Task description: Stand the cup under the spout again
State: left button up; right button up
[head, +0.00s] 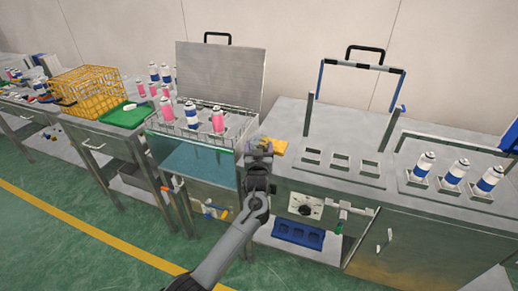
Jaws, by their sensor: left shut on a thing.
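My left gripper (258,150) is in the middle of the head view, at the left front corner of the middle bench. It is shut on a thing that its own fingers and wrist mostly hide. A small yellow thing (279,147) shows just right of the fingertips; I cannot tell whether it is held or lies on the bench. A pale pipe like a spout (350,208) sticks out from the front of the middle bench. A small green and white thing (338,228) is just below it. I cannot make out a cup for sure. My right gripper is out of view.
A blue tray (299,234) is low before the bench. Left stands a water bath (198,160) with its lid raised and pink-and-white cans. Blue-and-white cans (489,180) stand at right. A tall frame (360,66) rises from the middle bench.

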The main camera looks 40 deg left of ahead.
pick_arm(q)
jog(key=shift+f, duration=0.2)
jog(key=o, duration=1)
jog(key=shift+c, duration=0.2)
jog(key=shift+r, duration=0.1)
